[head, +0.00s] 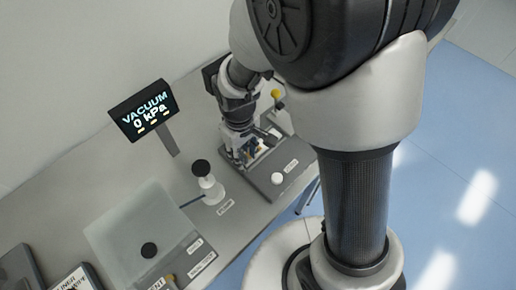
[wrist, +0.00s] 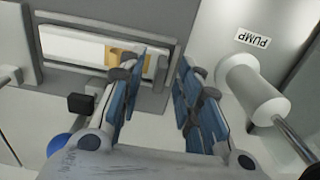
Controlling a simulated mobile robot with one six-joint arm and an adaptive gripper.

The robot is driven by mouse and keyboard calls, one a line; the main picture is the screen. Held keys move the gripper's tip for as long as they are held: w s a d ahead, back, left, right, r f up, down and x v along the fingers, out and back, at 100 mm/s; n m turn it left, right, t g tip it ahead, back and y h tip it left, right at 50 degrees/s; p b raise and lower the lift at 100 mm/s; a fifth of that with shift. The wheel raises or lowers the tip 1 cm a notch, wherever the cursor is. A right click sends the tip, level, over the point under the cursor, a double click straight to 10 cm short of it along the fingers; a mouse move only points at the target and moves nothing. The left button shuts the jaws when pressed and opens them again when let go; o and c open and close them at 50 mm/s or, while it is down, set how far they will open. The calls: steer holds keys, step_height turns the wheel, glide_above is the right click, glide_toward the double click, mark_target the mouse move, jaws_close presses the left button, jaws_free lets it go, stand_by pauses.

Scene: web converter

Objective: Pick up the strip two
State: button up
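In the wrist view, a pale strip-like piece (wrist: 75,47) with a tan section (wrist: 128,58) lies in a framed recess of a grey fixture. No label on it is readable, so I cannot tell whether it is strip two. My gripper (wrist: 163,64) has blue-padded fingers standing apart with nothing visible between them. The left finger overlaps the tan section in the picture; contact cannot be told. In the head view, my gripper (head: 248,150) is low over the grey fixture plate (head: 262,184), and the fingers hide most of the recess.
A white pump cylinder (wrist: 250,90) stands close to the right finger; it also shows in the head view (head: 209,188) with a black knob. A vacuum display (head: 146,110) reads 0 kPa.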

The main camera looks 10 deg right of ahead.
steer(key=shift+f, duration=0.3)
steer(key=shift+c, duration=0.3)
jaws_close()
